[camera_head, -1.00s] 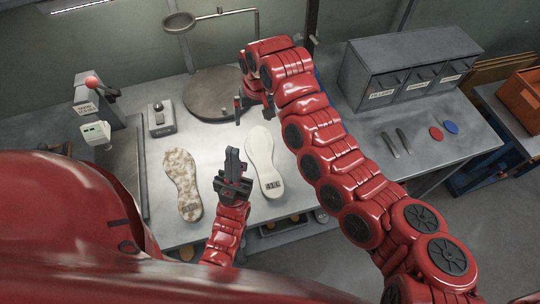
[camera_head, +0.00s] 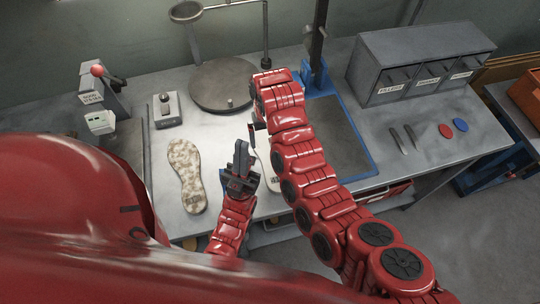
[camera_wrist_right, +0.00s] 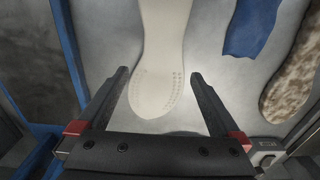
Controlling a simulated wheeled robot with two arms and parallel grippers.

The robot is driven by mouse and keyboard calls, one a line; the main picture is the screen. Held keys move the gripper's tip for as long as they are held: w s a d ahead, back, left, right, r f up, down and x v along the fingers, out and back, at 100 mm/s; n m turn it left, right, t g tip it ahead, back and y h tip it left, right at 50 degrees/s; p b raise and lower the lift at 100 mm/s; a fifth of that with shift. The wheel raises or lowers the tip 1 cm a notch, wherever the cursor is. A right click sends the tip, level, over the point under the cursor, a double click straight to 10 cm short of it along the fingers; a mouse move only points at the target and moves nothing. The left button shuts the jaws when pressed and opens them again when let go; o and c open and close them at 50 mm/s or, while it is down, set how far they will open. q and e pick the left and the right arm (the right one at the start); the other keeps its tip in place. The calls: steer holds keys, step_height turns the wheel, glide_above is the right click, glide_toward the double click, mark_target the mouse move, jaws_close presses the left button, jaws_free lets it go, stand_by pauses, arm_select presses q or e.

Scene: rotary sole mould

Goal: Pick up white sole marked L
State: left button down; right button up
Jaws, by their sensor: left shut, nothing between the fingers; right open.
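The white sole (camera_head: 268,178) lies on the grey bench, mostly hidden behind my right arm in the head view; its marking is not readable. In the right wrist view the white sole (camera_wrist_right: 160,50) runs away from me, its rounded near end between and beyond the fingertips. My right gripper (camera_wrist_right: 159,75) is open over that end, with nothing gripped; whether it touches the sole cannot be told. My left gripper (camera_head: 241,150) is shut and empty, just left of the white sole. A mottled brown-and-white sole (camera_head: 187,174) lies further left.
A round grey plate (camera_head: 222,84) stands behind. A blue-framed press (camera_head: 345,135) is right of my right arm. A blue piece (camera_wrist_right: 250,28) lies beside the sole.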

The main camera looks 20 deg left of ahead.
mark_target(268, 154)
steer(key=shift+s+d+f+p, duration=0.1)
steer(key=shift+s+f+p, duration=0.15)
steer(key=shift+f+p, duration=0.45)
steer(key=shift+s+d+f+p, duration=0.1)
steer(key=shift+s+f+p, duration=0.1)
steer(key=shift+f+p, duration=0.4)
steer(key=shift+s+d+f+p, duration=0.1)
steer(key=shift+s+f+p, duration=0.25)
steer(key=shift+f, duration=0.55)
steer(key=shift+w+f, duration=0.15)
steer(key=shift+f, duration=0.5)
steer(key=c, duration=1.3)
steer(key=shift+r, duration=0.1)
